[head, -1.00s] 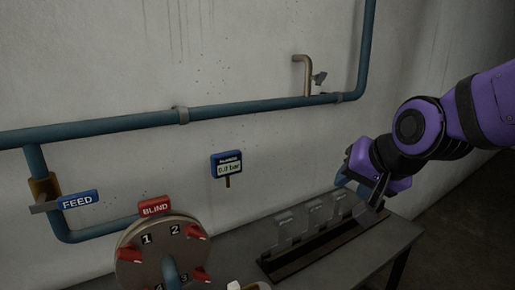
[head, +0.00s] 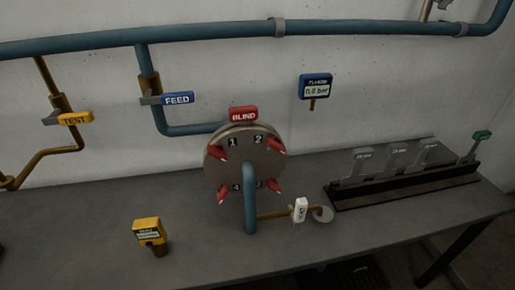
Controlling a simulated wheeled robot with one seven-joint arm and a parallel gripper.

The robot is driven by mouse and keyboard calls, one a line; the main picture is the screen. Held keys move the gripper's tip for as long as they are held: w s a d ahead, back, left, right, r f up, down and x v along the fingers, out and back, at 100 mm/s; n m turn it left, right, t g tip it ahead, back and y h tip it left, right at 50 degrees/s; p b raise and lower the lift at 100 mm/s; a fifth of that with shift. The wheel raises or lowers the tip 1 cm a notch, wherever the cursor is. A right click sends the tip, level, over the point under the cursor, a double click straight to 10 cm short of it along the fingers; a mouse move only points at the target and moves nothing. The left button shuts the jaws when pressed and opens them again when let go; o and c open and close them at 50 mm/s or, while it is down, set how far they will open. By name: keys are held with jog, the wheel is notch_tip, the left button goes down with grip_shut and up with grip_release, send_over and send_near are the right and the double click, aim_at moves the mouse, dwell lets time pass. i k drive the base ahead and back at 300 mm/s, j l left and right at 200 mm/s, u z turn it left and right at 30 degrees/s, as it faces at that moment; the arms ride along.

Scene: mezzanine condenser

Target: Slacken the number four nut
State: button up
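The round flange (head: 214,163) stands above the bench with numbers 1 to 4 on its face and a red piece at each number. The number four nut, with its red piece (head: 223,194), is at the lower left of the flange, beside the digit 4. A red BLIND tag (head: 243,114) sits on top of the flange. A blue pipe (head: 250,205) comes forward from the flange face and partly hides its lower middle. My gripper is not in view.
A rack (head: 405,190) at the right of the bench (head: 90,220) holds several grey upright tools and a green-topped one (head: 481,136). A yellow meter (head: 149,231), a white-tagged valve (head: 300,210), FEED (head: 177,98) and TEST (head: 75,118) valves, and a gauge (head: 316,87) surround the flange.

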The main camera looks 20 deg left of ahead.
aim_at(223, 190)
jog(key=u, duration=1.4)
jog(key=k+l+z, duration=0.15)
jog(key=l+z, duration=0.15)
jog(key=l, duration=0.2)
